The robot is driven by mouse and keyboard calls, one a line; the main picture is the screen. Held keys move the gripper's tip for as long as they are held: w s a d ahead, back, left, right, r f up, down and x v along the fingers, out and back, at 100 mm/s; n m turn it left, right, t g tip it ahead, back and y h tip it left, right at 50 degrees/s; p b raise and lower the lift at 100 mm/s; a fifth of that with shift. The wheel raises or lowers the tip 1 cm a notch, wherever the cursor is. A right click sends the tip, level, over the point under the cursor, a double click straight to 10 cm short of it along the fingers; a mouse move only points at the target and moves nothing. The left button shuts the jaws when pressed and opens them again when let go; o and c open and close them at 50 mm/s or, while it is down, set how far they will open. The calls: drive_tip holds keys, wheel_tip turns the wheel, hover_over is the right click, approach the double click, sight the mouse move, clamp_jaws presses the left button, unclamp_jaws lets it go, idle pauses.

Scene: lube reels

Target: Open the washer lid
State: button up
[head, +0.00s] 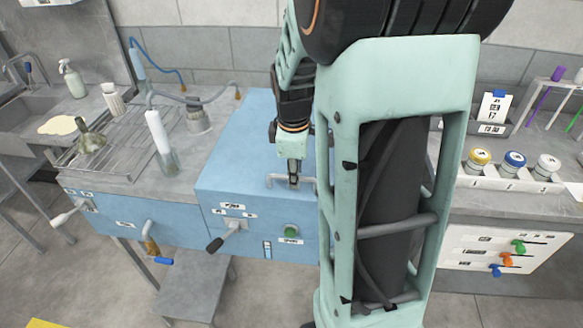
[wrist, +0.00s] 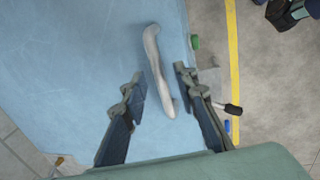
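The washer is a light blue box (head: 215,180) in the middle of the head view. Its flat blue lid also fills much of the wrist view (wrist: 75,60). A pale bar handle (head: 273,180) stands on top of the lid. In the wrist view the handle (wrist: 153,50) runs between my two fingers. My gripper (head: 293,180) points down at the handle, and in the wrist view (wrist: 158,76) its fingers are apart on either side of it. I cannot tell whether either finger touches it. My arm hides the right part of the washer.
A lever (head: 222,240) and a green button (head: 291,231) are on the washer's front. A drain rack (head: 110,150) and bottles stand left. A tray with several capped jars (head: 513,168) stands on the right counter. A small step (head: 195,285) is on the floor.

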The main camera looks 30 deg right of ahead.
clamp_jaws()
drive_tip(key=shift+r, duration=0.1)
